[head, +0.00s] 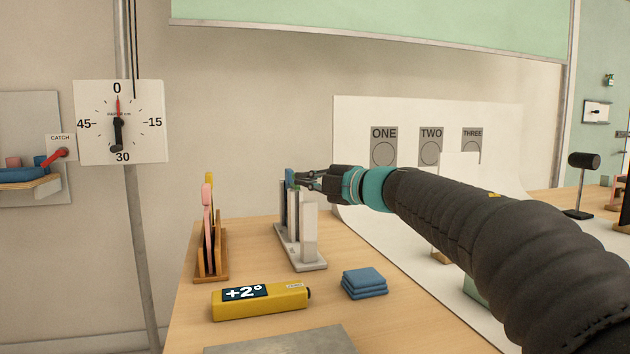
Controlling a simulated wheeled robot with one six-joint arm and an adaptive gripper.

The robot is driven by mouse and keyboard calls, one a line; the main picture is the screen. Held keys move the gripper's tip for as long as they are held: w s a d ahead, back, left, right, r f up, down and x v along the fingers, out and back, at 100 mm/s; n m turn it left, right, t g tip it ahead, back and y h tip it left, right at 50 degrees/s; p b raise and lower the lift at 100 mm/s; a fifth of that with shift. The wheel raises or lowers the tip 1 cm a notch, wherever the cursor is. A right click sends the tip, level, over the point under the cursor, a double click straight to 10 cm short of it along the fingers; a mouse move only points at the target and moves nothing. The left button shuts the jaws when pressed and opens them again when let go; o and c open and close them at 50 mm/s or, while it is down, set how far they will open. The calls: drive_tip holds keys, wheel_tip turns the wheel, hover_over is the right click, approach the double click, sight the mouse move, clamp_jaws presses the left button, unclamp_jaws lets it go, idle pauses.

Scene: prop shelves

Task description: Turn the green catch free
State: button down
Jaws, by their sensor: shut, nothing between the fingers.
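My gripper (299,180) is at the end of the arm, shut, beside the top of a blue flat piece (290,178) in a white slotted rack (304,262). I cannot tell whether the fingertips touch that piece. I cannot make out a green catch for certain. A red lever (57,155) by a sign reading CATCH (60,139) is on the wall at the far left. A small teal fitting (609,80) and a white plate with a dark handle (597,111) are on the green panel at the far right, too small to tell apart further.
A wooden rack (211,275) with upright pieces, a yellow level reading +2° (260,301) and stacked blue cloths (365,282) stand on the table. A clock-like dial (121,122) hangs on a pole. A white backdrop (360,115) carries cards ONE, TWO, THREE.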

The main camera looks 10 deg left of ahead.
drive_tip(key=w+a, duration=0.3)
drive_tip(key=w, duration=0.3)
drive_tip(key=shift+w+f, duration=0.35)
drive_tip(key=shift+f, duration=0.05)
drive_tip(key=shift+a, duration=0.1)
drive_tip(key=shift+r+p, duration=0.1)
drive_tip(key=shift+p, duration=0.4)
